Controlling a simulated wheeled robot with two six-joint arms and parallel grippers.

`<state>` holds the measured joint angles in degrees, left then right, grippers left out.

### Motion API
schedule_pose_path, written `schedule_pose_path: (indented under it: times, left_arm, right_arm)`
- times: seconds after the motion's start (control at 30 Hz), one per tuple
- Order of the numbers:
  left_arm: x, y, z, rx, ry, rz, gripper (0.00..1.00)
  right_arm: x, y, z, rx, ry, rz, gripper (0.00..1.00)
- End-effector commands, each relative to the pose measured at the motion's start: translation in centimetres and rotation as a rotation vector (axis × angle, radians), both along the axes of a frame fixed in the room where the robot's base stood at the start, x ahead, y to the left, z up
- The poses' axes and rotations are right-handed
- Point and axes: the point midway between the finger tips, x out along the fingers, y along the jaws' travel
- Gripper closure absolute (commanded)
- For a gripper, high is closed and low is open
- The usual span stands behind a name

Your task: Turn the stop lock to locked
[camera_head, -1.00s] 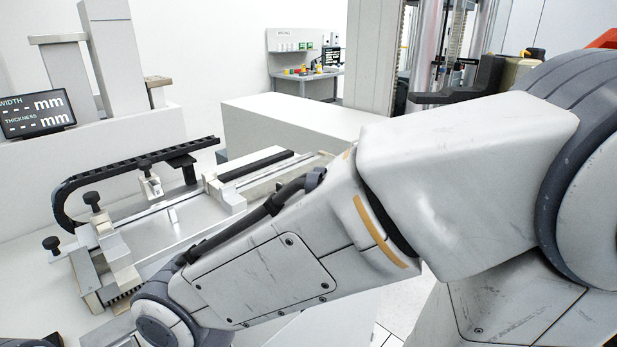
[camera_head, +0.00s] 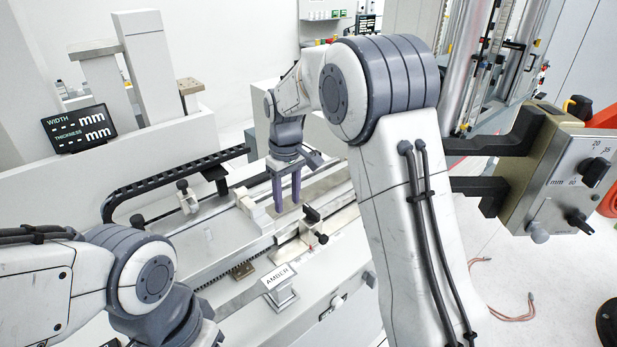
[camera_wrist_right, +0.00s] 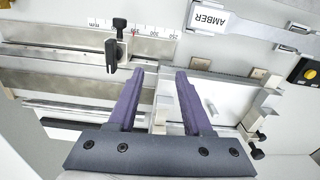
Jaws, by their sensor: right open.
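A small metal stop with black parts sits on the scaled rail. Its black upper piece (camera_head: 312,214) and a round black knob (camera_head: 322,238) show in the head view, just right of my right gripper (camera_head: 287,206). In the right wrist view the stop (camera_wrist_right: 118,48) is beside the scale, ahead and left of my right gripper (camera_wrist_right: 160,72). I cannot tell which part is the stop lock or how it is set. My right gripper is open and empty, purple fingers pointing down above the fixture, apart from the stop. My left arm shows at lower left, its gripper out of view.
A width and thickness display (camera_head: 79,128) stands behind left. A grey control box (camera_head: 560,180) is at right.

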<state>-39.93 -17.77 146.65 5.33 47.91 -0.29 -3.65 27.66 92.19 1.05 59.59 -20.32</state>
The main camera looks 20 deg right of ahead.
Motion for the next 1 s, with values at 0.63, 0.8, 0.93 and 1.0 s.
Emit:
schedule_pose_path:
  times: [0.63,0.8,0.93,1.0]
  left_arm:
    - [0.0,0.0,6.4,0.001,0.0,-0.004,0.5]
    - [0.0,0.0,7.6,0.001,0.001,-0.002,0.5]
    - [0.0,0.0,8.1,0.001,0.001,-0.002,0.5]
    - [0.0,0.0,8.2,0.001,0.001,-0.001,0.5]
  right_arm:
    - [4.8,-8.0,-4.2,-0.016,0.017,-0.06,0.5]
    - [4.9,-8.0,-7.1,-0.016,0.016,-0.06,0.5]
    - [5.0,-8.0,-8.6,-0.016,0.011,-0.061,0.5]
    - [5.0,-8.0,-9.1,-0.016,0.011,-0.061,0.5]
